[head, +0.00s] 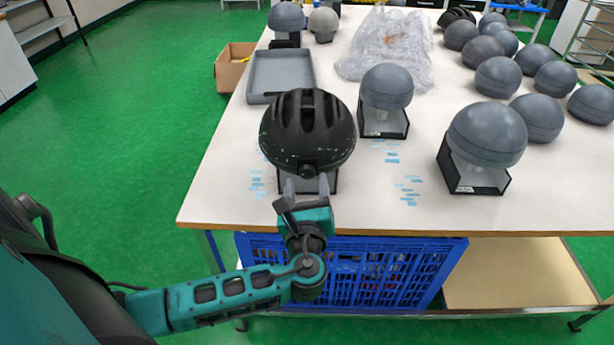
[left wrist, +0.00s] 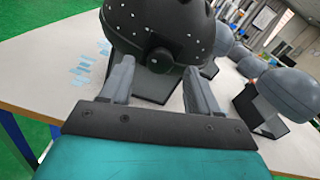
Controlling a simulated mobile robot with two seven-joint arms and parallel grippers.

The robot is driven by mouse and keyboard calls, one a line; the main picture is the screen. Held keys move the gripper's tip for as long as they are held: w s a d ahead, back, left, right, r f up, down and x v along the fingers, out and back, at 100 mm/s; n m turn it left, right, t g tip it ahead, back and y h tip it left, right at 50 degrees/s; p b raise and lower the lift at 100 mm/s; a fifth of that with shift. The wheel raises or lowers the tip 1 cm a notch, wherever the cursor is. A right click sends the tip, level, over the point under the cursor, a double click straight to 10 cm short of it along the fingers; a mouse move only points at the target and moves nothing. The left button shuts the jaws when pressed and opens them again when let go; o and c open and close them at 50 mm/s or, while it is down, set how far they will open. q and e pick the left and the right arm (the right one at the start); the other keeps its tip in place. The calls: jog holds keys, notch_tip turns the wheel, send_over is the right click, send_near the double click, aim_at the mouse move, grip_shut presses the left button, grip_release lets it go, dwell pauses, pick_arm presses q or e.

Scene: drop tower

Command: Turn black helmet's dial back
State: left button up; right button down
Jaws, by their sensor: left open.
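The black helmet (head: 308,125) sits on a stand at the front left of the white table, with its rear side toward me. Its dial (head: 307,171) shows as a small round knob at the lower edge, and it also shows in the left wrist view (left wrist: 160,60). My left gripper (head: 306,185) is open just in front of the dial. In the left wrist view its two fingers (left wrist: 155,82) stand on either side of the dial, apart from it as far as I can tell. My right gripper is not in view.
Grey dome headforms on black stands (head: 386,88) (head: 487,135) stand to the right, with several more behind. A grey tray (head: 281,74) and clear plastic wrap (head: 388,45) lie farther back. A blue crate (head: 390,270) sits under the table's front edge (head: 400,230).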

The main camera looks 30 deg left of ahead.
aim_at(307, 175)
pick_arm(q)
jog(key=shift+x, duration=1.5)
jog(key=c, duration=1.1)
